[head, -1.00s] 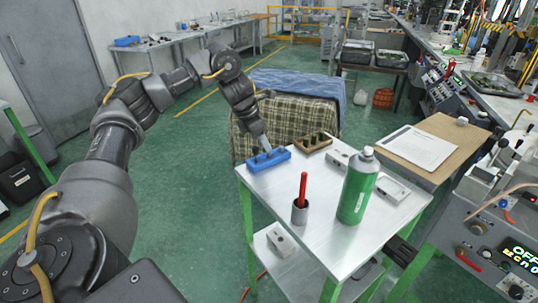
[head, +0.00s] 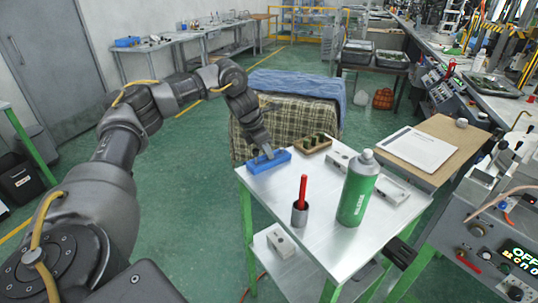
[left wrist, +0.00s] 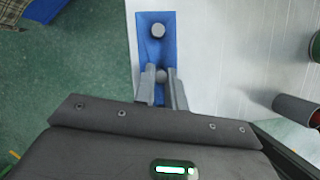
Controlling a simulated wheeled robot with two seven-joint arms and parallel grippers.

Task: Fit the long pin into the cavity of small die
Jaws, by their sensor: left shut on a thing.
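A blue holder block (head: 281,160) sits at the far left corner of the white table (head: 300,180). It also shows in the left wrist view (left wrist: 171,50), with a round-topped grey pin (left wrist: 158,30) near its far end. My left gripper (head: 267,153) is down at the block. In the left wrist view its fingers (left wrist: 161,78) are shut on a second grey pin (left wrist: 161,75) standing at the block. How deep this pin sits is hidden. Metal blocks, perhaps die parts, lie on the table: one behind the bottle (head: 338,160), another to its right (head: 393,189). I cannot tell which is the small die.
A green spray bottle (head: 357,190) and a grey cup (head: 300,214) with a red-handled tool (head: 303,187) stand on the table. A brown holder with dark green pieces (head: 314,144) is right of the blue block. Another metal block (head: 281,242) lies on the lower shelf.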

